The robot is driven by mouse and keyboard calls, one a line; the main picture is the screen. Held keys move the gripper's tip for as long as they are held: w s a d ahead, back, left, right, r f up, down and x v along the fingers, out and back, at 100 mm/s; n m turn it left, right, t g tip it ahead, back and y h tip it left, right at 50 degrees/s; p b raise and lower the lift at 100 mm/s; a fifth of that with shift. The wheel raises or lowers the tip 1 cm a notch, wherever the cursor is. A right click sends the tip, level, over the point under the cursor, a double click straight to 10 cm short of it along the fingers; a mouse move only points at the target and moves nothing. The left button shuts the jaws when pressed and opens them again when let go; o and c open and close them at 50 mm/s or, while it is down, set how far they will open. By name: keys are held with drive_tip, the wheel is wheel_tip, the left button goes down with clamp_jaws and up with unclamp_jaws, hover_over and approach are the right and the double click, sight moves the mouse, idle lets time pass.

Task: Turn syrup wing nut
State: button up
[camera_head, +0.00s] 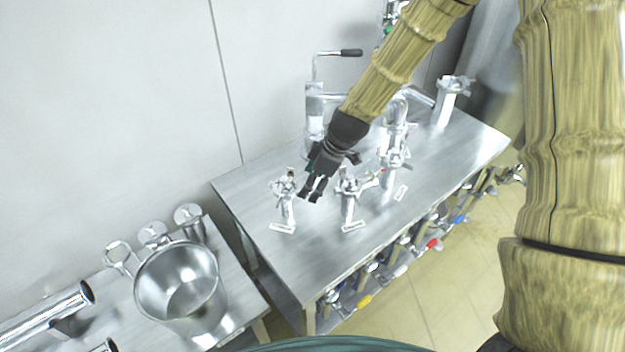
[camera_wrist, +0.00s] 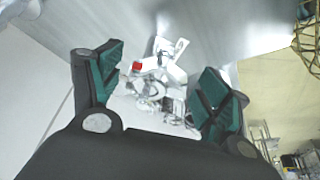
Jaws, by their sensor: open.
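Several metal fixtures with wing-shaped tops stand on the steel table (camera_head: 290,255). One left fixture (camera_head: 287,205) and one middle fixture (camera_head: 349,205) each have a small label at the foot. I cannot read which is syrup. My gripper (camera_head: 312,192) points down between these two fixtures, at about the height of their tops, apart from the left one. In the wrist view, my gripper (camera_wrist: 160,95) has its green-padded fingers spread. A shiny fixture with a red mark (camera_wrist: 152,88) shows between and beyond them, blurred. I see nothing held.
A taller fixture with a black-handled lever (camera_head: 315,105) stands behind my gripper near the wall. More fixtures stand to the right, one at the far end (camera_head: 447,100). A metal pot (camera_head: 178,285) is on a lower-left table. Coloured valve handles (camera_head: 433,243) line the table's front.

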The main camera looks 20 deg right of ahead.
drive_tip(key=shift+c, duration=0.2)
drive_tip(key=c, duration=1)
drive_tip(key=shift+m+b, duration=0.3)
drive_tip(key=shift+m, duration=0.1)
drive_tip(key=m+t+h+b, duration=0.1)
drive_tip(key=m, duration=0.2)
drive_tip(key=shift+s+a, duration=0.1)
drive_tip(key=m+h, duration=0.1)
drive_tip(key=m, duration=0.1)
drive_tip(key=m+t, duration=0.1)
drive_tip(key=m, duration=0.2)
drive_tip(key=shift+a+h, duration=0.1)
drive_tip(key=shift+h, duration=0.3)
drive_tip(key=m+h, duration=0.1)
drive_tip(key=m, duration=0.1)
drive_tip(key=m+h+p, duration=0.1)
drive_tip(key=m, duration=0.2)
drive_tip(key=shift+a+r+m, duration=0.15)
drive_tip(key=shift+r+m, duration=0.05)
drive_tip(key=shift+m, duration=0.1)
drive_tip(key=shift+a+f+m+h+p, duration=0.1)
drive_tip(key=shift+m+h+p, duration=0.7)
drive_tip(key=shift+m+p, duration=1.1)
drive_tip(key=shift+m, duration=0.4)
